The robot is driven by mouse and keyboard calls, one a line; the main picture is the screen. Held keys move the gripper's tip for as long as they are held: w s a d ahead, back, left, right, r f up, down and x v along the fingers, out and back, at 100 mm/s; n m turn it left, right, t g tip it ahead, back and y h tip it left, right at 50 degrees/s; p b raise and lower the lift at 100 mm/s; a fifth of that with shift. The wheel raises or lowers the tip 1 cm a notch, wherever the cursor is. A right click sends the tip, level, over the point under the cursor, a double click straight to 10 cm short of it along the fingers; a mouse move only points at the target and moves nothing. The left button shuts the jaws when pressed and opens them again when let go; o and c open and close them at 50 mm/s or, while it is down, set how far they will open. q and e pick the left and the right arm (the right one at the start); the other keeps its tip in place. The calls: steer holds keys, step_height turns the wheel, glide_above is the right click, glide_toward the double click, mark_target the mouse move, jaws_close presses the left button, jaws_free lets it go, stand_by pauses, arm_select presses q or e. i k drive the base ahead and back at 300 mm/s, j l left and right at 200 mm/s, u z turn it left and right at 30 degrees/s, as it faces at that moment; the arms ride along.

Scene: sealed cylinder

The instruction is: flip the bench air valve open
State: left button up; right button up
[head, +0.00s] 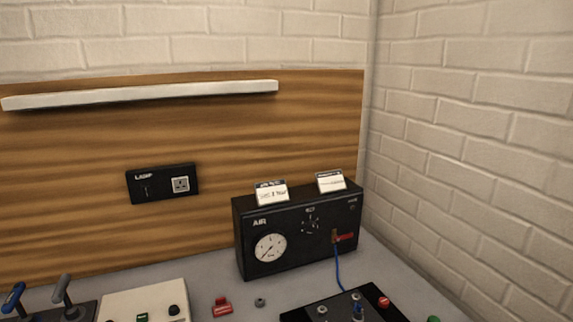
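A black box (299,262) labelled AIR stands on the bench against the wooden back panel. A round white gauge (270,248) is on the left of its face, and a small dial (309,226) is at its upper middle. A small red lever (346,237) lies roughly level at the right of the face, beside a brown fitting (335,236); it looks like the air valve. A blue hose (338,268) runs down from the fitting. Neither of my grippers shows in the head view.
Two small cards (272,192) (331,182) stand on the box. In front are a black unit (299,315), a red part (222,307), a cream panel (155,294) and blue and grey levers at left. A LAMP plate (162,184) and white shelf (140,95) are on the panel.

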mark_target(338, 238)
steer(key=i+l, duration=0.25)
steer(key=i+l+u, duration=0.1)
steer(key=l, duration=0.35)
steer(key=i+l+u, duration=0.1)
steer(key=i+l, duration=0.45)
steer(key=l, duration=0.2)
